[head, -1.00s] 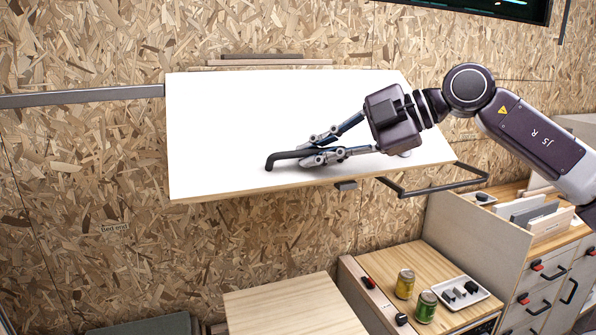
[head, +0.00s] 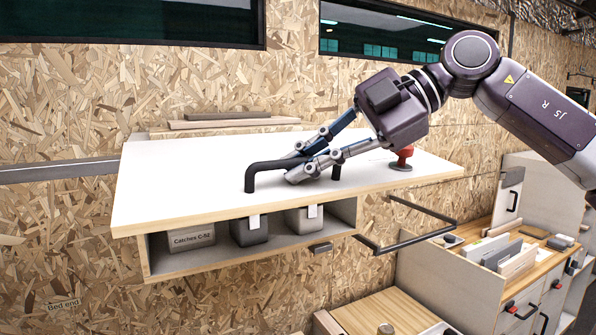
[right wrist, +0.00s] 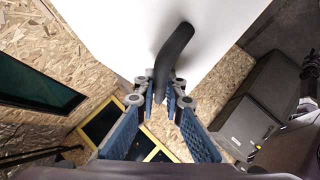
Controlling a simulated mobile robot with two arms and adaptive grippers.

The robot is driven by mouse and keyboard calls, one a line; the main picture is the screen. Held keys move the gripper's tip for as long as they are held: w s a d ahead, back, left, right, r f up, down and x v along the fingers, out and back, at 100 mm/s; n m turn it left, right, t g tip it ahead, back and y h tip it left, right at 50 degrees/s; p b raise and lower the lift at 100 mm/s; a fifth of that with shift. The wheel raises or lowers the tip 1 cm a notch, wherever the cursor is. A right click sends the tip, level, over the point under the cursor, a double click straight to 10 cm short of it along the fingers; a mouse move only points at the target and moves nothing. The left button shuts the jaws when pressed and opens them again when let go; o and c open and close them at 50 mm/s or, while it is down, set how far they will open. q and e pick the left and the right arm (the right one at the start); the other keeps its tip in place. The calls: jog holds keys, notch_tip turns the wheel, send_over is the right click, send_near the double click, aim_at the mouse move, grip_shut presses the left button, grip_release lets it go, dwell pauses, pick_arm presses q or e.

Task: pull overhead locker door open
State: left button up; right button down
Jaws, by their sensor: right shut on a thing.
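The overhead locker door (head: 190,165) is a white panel with a wooden edge, swung up to a near-level tilt. Its black bar handle (head: 268,165) stands on the white face. My right gripper (head: 302,163) is shut on the handle. The right wrist view also shows the handle (right wrist: 176,46) between the fingers of my right gripper (right wrist: 161,90). Below the door, the front of the locker (head: 205,263) is open. Inside are a grey box labelled Catchex C-52 (head: 190,241) and two more grey containers (head: 250,231). My left gripper is out of view.
A red fitting (head: 404,157) shows at the door's right part. A dark rail (head: 408,240) juts out right of the locker. Below right are wooden counters and drawers, with file dividers (head: 497,252). Dark windows (head: 130,20) are in the chipboard wall.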

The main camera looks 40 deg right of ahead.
jog(key=shift+r, duration=0.55)
jog(key=shift+r+p, duration=0.2)
jog(key=shift+p, duration=0.1)
jog(key=c, duration=2.3)
grip_release()
jog(key=shift+s, duration=0.1)
jog(key=shift+s+d+r, duration=0.1)
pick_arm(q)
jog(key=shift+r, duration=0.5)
pick_arm(e)
jog(key=v, duration=1.1)
jog(key=shift+s, duration=0.2)
jog(key=shift+s+d+r, duration=0.1)
jog(key=shift+d+r, duration=0.05)
jog(key=shift+d, duration=0.05)
